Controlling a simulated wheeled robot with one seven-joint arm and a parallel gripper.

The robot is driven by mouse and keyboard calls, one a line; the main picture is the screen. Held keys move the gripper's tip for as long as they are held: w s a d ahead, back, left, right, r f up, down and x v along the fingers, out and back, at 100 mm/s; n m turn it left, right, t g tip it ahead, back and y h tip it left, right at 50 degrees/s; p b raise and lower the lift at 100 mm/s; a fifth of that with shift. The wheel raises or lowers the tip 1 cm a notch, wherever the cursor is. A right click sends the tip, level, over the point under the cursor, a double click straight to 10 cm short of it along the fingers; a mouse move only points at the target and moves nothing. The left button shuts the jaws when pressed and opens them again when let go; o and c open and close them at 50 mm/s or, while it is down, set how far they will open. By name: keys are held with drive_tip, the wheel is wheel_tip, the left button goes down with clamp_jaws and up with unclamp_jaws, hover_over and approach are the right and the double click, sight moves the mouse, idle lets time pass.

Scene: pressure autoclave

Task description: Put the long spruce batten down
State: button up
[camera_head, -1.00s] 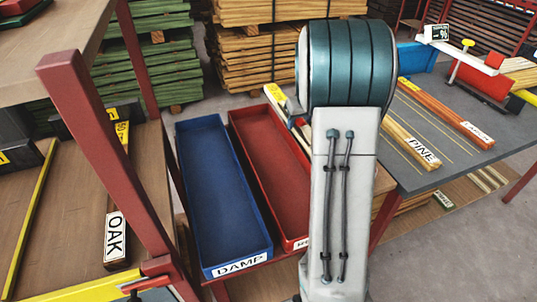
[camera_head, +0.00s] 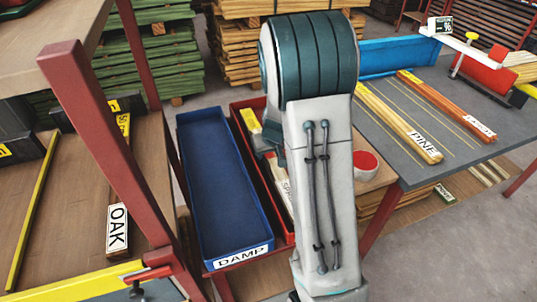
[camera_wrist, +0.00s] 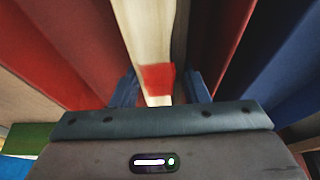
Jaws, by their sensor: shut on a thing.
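The spruce batten (camera_wrist: 150,45) is a long pale stick with a red band. In the wrist view it runs away from me between my blue gripper fingers (camera_wrist: 162,88), which are shut on it. In the head view its yellow-marked end (camera_head: 250,120) and part of its label show inside the outline of the red tray (camera_head: 238,106). I cannot tell whether the batten touches the tray floor. The red tray's walls show on both sides of it in the wrist view (camera_wrist: 225,45).
The blue DAMP tray (camera_head: 268,238) stands empty left of the red tray. A grey table (camera_head: 405,175) at right holds pine (camera_head: 400,122) and other labelled battens. A red post (camera_head: 100,150) and the shelf with the OAK batten (camera_head: 117,228) are at left.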

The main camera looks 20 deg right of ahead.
drive_tip(key=shift+f, duration=0.25)
drive_tip(key=shift+f, duration=0.2)
drive_tip(key=o, duration=0.9)
drive_tip(key=shift+r, duration=0.1)
drive_tip(key=shift+r, duration=0.1)
